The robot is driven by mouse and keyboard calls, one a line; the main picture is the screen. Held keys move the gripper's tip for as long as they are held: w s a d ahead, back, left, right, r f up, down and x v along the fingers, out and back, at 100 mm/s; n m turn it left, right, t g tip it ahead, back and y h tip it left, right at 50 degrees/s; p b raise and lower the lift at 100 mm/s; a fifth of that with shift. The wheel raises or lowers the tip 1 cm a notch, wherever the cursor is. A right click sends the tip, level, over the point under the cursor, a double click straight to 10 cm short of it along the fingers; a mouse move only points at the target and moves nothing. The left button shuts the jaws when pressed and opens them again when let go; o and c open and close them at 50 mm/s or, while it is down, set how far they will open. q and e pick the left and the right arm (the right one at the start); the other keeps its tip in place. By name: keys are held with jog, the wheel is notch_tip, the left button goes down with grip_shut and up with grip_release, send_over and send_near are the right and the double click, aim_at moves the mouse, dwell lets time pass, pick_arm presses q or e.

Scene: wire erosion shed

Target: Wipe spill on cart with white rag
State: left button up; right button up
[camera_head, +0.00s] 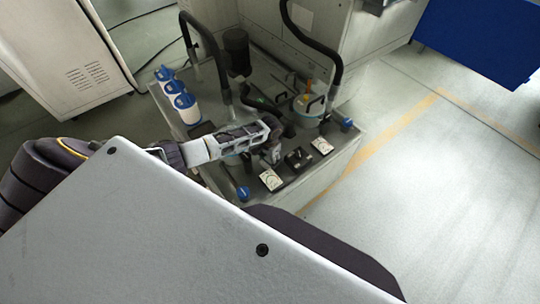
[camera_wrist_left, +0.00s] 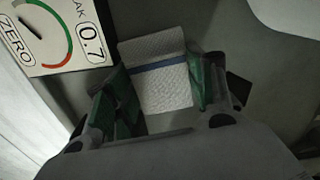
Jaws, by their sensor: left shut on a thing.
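My left gripper (camera_head: 274,154) reaches in from the left over the top of a grey cart-like unit (camera_head: 345,158). In the left wrist view its green-padded fingers (camera_wrist_left: 160,85) are shut on a white rag (camera_wrist_left: 162,88) with a blue stripe. The rag's far part sticks out between the fingers, above or on a grey surface; I cannot tell whether it touches. In the head view I cannot make out the rag, as the gripper covers that spot. I cannot make out a spill in either view. My right gripper is not in view.
A white dial gauge (camera_wrist_left: 60,30) is close left of the fingers. The unit also carries gauges (camera_head: 271,180), white bottles with blue caps (camera_head: 184,101), a dark cylinder (camera_head: 236,50), black hoses (camera_head: 208,45) and a white canister (camera_head: 308,110). Open floor (camera_head: 440,190) lies to the right.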

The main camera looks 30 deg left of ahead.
pick_arm(q)
jog(key=shift+d, duration=0.35)
jog(key=shift+w+a, duration=0.35)
jog(key=shift+a, duration=0.45)
jog(key=shift+w+a+b, duration=0.2)
jog(key=shift+w+a, duration=0.05)
jog(key=shift+a, duration=0.5)
jog(key=shift+w+a+b, duration=0.15)
jog(key=shift+w+a, duration=0.1)
jog(key=shift+a, duration=0.45)
jog(key=shift+r, duration=0.1)
jog(key=shift+r+p, duration=3)
jog(key=shift+p, duration=0.35)
jog(key=shift+r+p, duration=0.5)
jog(key=shift+r, duration=0.95)
